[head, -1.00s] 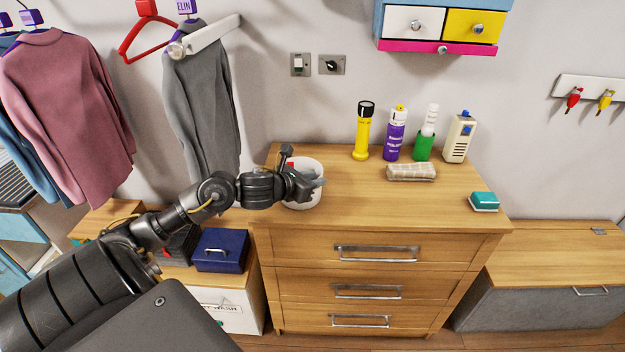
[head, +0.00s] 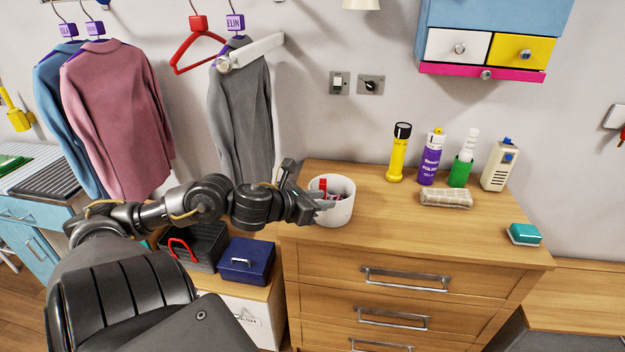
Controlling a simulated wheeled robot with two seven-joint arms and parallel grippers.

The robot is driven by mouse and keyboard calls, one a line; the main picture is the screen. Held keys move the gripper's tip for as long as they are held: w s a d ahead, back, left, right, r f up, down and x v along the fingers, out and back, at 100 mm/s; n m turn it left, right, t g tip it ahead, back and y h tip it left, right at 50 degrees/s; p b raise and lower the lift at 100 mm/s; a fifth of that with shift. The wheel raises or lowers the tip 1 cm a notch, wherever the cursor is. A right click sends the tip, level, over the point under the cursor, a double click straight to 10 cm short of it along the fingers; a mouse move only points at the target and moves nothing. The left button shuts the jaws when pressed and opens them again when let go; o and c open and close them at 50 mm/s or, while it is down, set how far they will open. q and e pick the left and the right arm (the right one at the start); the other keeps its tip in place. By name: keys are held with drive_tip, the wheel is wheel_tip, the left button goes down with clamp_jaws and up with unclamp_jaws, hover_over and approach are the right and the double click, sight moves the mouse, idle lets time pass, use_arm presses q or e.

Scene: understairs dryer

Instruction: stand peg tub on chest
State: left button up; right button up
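The peg tub (head: 337,211) is a white round tub with red and other small pegs showing inside. It stands upright on the wooden chest of drawers (head: 390,226), near the left end of its top. My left gripper (head: 307,186) is at the tub's left side with its fingers spread apart. One finger sticks up left of the tub and the other overlaps the tub's rim in the picture. I cannot tell whether that finger touches the tub. My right gripper is not in view.
A blue box (head: 246,260) sits lower left. The chest top's middle front is clear.

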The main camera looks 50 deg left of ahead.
use_arm(q)
drive_tip(key=shift+v, duration=1.3)
drive_tip(key=shift+f, duration=0.1)
